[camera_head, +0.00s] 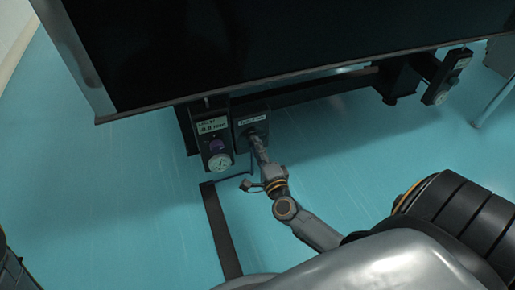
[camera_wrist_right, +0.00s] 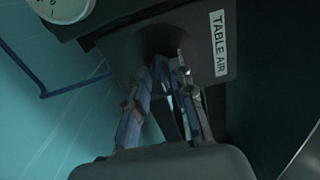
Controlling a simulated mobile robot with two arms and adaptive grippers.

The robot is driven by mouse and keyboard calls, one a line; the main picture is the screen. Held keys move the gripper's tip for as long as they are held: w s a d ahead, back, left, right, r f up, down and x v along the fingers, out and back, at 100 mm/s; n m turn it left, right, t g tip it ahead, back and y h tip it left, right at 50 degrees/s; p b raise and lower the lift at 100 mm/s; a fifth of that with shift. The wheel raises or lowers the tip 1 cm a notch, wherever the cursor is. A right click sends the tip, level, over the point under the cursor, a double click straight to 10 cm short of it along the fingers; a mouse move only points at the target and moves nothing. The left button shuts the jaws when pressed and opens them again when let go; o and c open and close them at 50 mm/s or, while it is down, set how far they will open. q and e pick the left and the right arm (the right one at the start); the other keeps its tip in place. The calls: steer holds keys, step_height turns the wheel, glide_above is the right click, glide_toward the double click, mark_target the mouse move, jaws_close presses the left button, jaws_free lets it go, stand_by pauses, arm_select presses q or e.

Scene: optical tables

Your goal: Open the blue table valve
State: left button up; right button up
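The dark box labelled "TABLE AIR" hangs under the table's front edge; its face (camera_head: 245,113) shows in the head view and, close up, in the right wrist view (camera_wrist_right: 205,70). My right gripper (camera_head: 256,142) reaches up to the lower part of this face. In the wrist view the two fingers of my right gripper (camera_wrist_right: 171,64) stand a small gap apart at the tips, against the dark face. No blue valve handle can be made out; the fingers and shadow cover that spot. Whether the fingers grip anything is unclear. My left gripper is not in view.
A neighbouring box (camera_head: 213,135) with a purple knob and round gauge (camera_head: 220,162) hangs just left. The dark tabletop (camera_head: 260,40) is above. Another gauge box (camera_head: 446,77) hangs at far right. Teal floor (camera_head: 110,190) is open at left.

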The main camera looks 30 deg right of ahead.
steer(key=v, duration=1.2)
stand_by(0.5)
